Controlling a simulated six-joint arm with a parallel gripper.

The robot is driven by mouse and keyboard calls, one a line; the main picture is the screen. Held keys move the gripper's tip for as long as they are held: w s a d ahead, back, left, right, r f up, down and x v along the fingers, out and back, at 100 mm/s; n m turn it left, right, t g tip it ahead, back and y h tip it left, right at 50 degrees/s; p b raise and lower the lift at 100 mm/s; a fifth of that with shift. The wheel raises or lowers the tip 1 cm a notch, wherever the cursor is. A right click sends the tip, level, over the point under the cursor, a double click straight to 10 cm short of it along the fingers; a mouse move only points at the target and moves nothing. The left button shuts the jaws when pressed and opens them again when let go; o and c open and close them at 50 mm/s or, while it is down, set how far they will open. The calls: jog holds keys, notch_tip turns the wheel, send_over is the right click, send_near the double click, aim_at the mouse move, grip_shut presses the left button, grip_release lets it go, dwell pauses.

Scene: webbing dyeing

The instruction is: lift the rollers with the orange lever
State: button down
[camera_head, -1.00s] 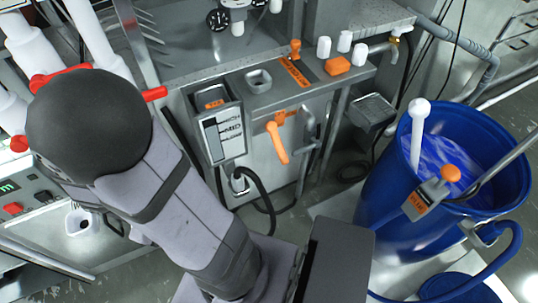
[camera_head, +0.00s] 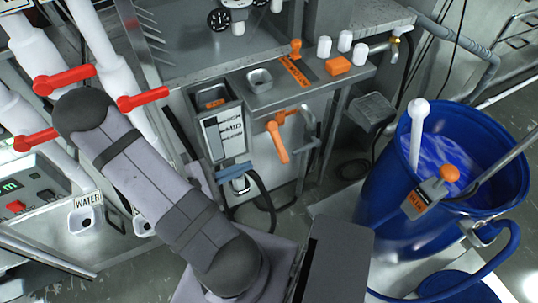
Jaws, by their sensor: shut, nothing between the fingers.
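Two orange levers are in view. One orange lever (camera_head: 277,140) hangs down at an angle from a fitting on the front of the metal tank. A smaller upright orange lever (camera_head: 296,47) stands on the tank's top ledge, by an orange label plate (camera_head: 295,71) whose text is too small to read. I cannot tell which lever works the rollers, and no rollers are clearly visible. My arm's grey link rises from the bottom middle towards the upper left, left of both levers. My gripper is not in view, and nothing is seen touching either lever.
An orange block (camera_head: 338,65) and several white knobs sit on the ledge. A blue barrel (camera_head: 385,205) with a white-handled stirrer stands at right. White pipes with red handles (camera_head: 65,80) crowd the left.

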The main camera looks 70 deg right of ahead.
aim_at(278, 142)
jog(key=shift+d, duration=0.1)
dwell(0.3)
jog(key=p+x, duration=0.3)
jog(key=x, duration=0.7)
